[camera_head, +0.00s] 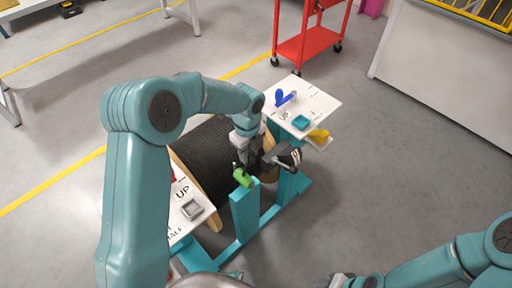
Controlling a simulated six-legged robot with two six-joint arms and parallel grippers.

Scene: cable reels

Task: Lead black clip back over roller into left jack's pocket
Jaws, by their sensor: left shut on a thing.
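My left gripper (254,162) reaches down from above at the right end of the reel of dark cable (208,160). It is shut on a small dark piece, which looks like the black clip (285,158); the fingers partly hide it. A bright green piece (242,177) sits at the top of the near teal jack post (245,215), just left of and below the gripper. The roller and the pocket cannot be made out clearly. My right gripper (352,282) shows only in part at the bottom edge, and its jaws cannot be read.
A white board (303,100) at the back right carries a blue piece (286,98), a teal block (301,122) and a yellow piece (319,136). Another white board (178,219) holds a grey square piece (192,209). A red cart (309,45) stands behind. The floor to the right is clear.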

